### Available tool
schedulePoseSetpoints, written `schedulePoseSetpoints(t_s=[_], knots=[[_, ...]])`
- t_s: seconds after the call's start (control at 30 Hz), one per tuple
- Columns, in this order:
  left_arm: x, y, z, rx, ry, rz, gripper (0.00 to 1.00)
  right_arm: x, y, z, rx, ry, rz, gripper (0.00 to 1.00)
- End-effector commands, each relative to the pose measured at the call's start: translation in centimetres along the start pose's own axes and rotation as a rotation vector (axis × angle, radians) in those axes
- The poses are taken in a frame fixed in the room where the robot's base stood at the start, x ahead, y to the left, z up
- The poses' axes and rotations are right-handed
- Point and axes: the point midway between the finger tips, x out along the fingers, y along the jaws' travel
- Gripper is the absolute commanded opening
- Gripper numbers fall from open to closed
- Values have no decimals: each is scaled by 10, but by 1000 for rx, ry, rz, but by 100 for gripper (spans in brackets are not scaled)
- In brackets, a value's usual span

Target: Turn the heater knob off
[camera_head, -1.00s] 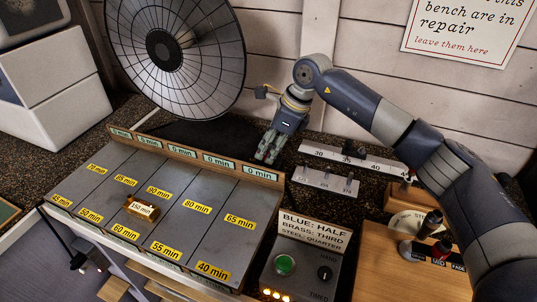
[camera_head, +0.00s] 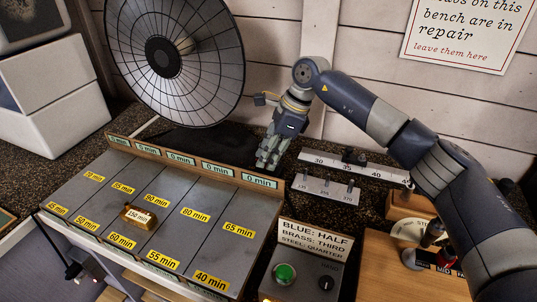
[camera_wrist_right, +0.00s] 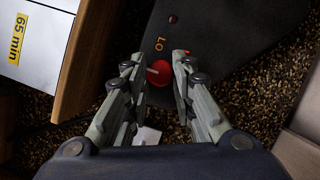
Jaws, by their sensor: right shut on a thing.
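The heater is a round mesh dish (camera_head: 205,60) standing behind the panelled bench. Its dark base shows in the right wrist view (camera_wrist_right: 215,35), with an orange "LO" mark on it. The red heater knob (camera_wrist_right: 159,73) has a pale pointer line and sits just by "LO". My right gripper (camera_head: 266,160) reaches down behind the wooden display strip. In the wrist view its two fingers (camera_wrist_right: 173,80) stand on either side of the knob, shut on it. The head view hides the knob. My left gripper does not show.
The wooden display strip (camera_head: 190,160) with small timer displays runs close in front of the gripper. A brass 150 min block (camera_head: 140,216) lies on the panels. A metal ruler rail (camera_head: 345,168) and a control box (camera_head: 305,262) stand to the right.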

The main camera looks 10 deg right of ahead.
Motion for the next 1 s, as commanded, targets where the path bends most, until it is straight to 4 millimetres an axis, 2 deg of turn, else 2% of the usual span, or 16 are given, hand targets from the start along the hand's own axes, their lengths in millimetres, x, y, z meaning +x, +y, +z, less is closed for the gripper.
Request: schedulePoseSetpoints(t_s=[0.03, 0.1, 0.43, 0.53, 0.67, 1.0], knots=[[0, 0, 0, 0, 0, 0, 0, 1, 0, 0, 0, 1, 1, 30], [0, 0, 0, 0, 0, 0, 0, 1, 0, 0, 0, 1, 1, 44], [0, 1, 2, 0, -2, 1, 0, 0, 0, 0, 0, 0, 0, 44], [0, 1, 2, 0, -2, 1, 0, -7, -1, 0, 0, 0, -3, 44], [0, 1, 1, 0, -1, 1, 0, -28, -1, 0, 1, -1, -5, 44], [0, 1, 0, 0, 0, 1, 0, -97, -1, 0, 1, 0, -2, 44]])
